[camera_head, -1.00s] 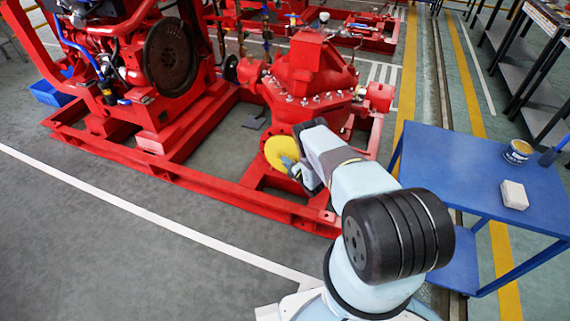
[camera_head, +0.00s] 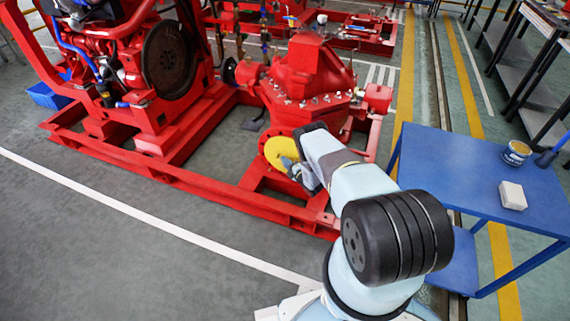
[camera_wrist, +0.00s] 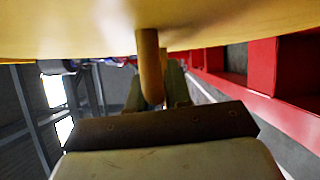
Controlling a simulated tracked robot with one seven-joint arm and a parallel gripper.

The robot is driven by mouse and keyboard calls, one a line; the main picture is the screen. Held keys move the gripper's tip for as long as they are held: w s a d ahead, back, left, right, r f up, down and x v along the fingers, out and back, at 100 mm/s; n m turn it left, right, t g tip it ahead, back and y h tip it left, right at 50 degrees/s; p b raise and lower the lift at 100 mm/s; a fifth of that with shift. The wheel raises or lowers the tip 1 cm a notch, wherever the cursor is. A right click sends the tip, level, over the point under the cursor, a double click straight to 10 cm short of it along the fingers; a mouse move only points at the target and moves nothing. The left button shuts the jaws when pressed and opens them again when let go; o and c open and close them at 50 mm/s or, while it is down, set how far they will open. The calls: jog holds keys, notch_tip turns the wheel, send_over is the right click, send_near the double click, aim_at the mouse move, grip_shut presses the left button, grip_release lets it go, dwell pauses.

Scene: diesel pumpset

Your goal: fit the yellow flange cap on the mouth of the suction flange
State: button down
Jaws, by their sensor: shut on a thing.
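The yellow flange cap (camera_head: 279,150) is a round disc at the pump's near side, in front of the suction flange, whose red rim (camera_head: 264,141) shows thinly beside it. My gripper (camera_head: 291,166) is at the cap's lower right, on its near face. In the wrist view the cap (camera_wrist: 70,30) fills the top of the picture. A peg-like handle stands out from it, and my gripper (camera_wrist: 158,92) is shut on that handle. The flange mouth is hidden behind the cap. I cannot tell whether cap and flange touch.
The red pump (camera_head: 312,75) stands on a red base frame (camera_head: 200,185) whose rails run below the cap. A blue table (camera_head: 450,165) at right holds a paint can (camera_head: 516,153) and a white block (camera_head: 512,195). Grey floor at left front is clear.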

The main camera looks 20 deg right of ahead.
jog(key=shift+w+d+r, duration=0.1)
jog(key=shift+w+r, duration=0.05)
jog(key=shift+c, duration=2.4)
grip_release()
jog(key=shift+s, duration=0.2)
jog(key=v, duration=0.7)
jog(key=shift+s, duration=0.1)
jog(key=s+a, duration=0.3)
jog(key=s, duration=0.2)
jog(key=shift+a, duration=0.25)
dwell(0.5)
